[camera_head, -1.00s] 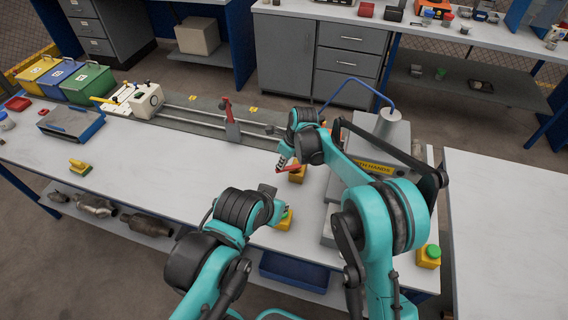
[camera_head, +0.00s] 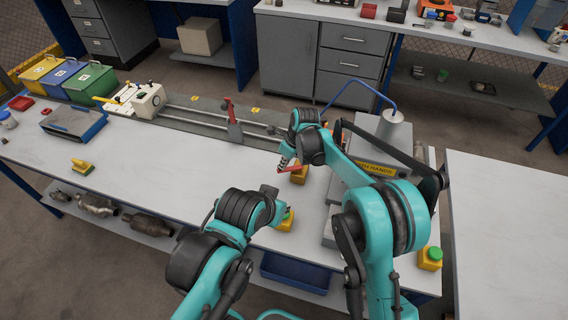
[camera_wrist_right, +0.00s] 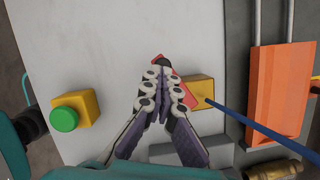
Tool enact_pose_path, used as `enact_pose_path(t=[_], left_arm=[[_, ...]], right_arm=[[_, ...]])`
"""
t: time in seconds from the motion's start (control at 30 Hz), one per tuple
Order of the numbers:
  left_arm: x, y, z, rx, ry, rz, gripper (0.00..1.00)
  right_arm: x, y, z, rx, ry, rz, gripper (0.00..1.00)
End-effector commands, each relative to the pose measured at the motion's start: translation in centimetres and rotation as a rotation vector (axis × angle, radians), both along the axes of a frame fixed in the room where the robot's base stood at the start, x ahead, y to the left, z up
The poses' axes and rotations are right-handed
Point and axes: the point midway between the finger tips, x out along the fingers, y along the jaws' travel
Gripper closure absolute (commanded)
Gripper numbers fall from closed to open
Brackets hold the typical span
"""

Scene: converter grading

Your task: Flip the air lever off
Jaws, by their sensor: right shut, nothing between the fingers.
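The air lever is a red handle (camera_wrist_right: 161,63) on a yellow block (camera_wrist_right: 200,90) with a blue hose beside it in the right wrist view. In the head view the yellow block (camera_head: 299,176) sits on the bench, partly behind my right arm. My right gripper (camera_wrist_right: 163,88) is shut and empty, its fingertips at the red handle, overlapping it in the picture. I cannot tell whether they touch. It shows small in the head view (camera_head: 284,163). My left gripper (camera_head: 269,190) is mostly hidden by its own wrist, near a yellow box with a green button (camera_head: 286,220).
An orange part (camera_wrist_right: 279,90) and grey machine (camera_head: 386,135) stand right of the lever.

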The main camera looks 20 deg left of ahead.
Motion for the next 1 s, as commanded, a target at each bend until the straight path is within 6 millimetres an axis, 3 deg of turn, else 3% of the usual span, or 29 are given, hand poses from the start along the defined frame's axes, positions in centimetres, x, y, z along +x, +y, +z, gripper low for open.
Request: enact_pose_path(t=[0.53, 1.0], left_arm=[[0.0, 0.0, 0.0, 0.0, 0.0, 0.0, 0.83], [0.0, 0.0, -0.1, 0.0, 0.0, 0.0, 0.83]], right_arm=[[-0.1, 0.0, -0.1, 0.0, 0.002, 0.002, 1.0], [0.8, -1.4, -0.1, -0.001, 0.001, 0.0, 1.0]])
